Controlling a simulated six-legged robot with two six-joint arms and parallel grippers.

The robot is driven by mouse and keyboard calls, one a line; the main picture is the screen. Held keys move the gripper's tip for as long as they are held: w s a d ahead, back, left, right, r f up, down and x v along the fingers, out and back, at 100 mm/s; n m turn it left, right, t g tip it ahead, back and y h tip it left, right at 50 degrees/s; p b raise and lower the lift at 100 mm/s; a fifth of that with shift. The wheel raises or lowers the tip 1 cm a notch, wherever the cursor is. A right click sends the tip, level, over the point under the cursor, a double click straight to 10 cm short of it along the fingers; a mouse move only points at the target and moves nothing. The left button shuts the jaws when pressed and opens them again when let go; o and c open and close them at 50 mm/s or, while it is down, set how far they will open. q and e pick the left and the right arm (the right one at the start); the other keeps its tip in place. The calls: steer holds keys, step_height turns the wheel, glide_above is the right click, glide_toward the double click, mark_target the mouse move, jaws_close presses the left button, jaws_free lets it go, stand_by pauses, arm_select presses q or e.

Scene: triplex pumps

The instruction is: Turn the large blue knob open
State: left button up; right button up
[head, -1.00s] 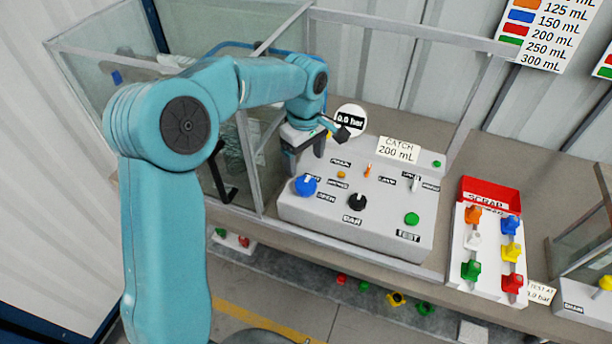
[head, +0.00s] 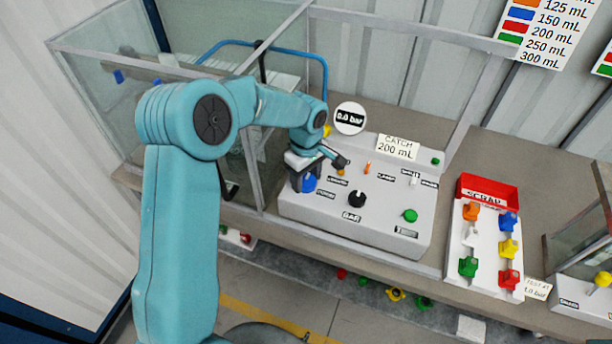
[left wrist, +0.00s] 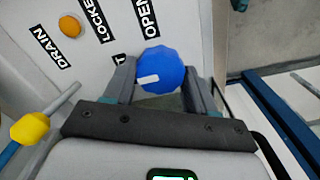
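The large blue knob (head: 309,183) is on the left side of the white control panel (head: 380,220). In the left wrist view the knob (left wrist: 160,70) is faceted, with a white pointer mark on its face, near the OPEN label (left wrist: 145,17) and the LOCKED label (left wrist: 92,20). My left gripper (head: 302,184) is at the knob, its two fingers (left wrist: 160,85) apart on either side of it. A narrow gap seems to show by the fingers, and I cannot tell whether they touch it. My right gripper is not in view.
A black knob (head: 357,199), a green button (head: 410,215) and small switches share the panel. A round gauge (head: 350,118) stands behind. A red scrap tray (head: 488,190) and a rack of coloured knobs (head: 488,245) are to the right. A glass enclosure's frame post (head: 250,160) is close left.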

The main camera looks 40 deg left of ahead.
arm_select(q)
steer(key=shift+s+f, duration=0.1)
steer(key=shift+m, duration=0.3)
steer(key=m+b, duration=0.2)
steer(key=shift+f+m, duration=0.15)
steer(key=shift+m, duration=0.15)
steer(key=m+b, duration=0.1)
steer(key=m, duration=0.3)
steer(key=shift+m, duration=0.3)
steer(key=m+b, duration=0.1)
steer(key=m, duration=0.9)
stand_by(0.4)
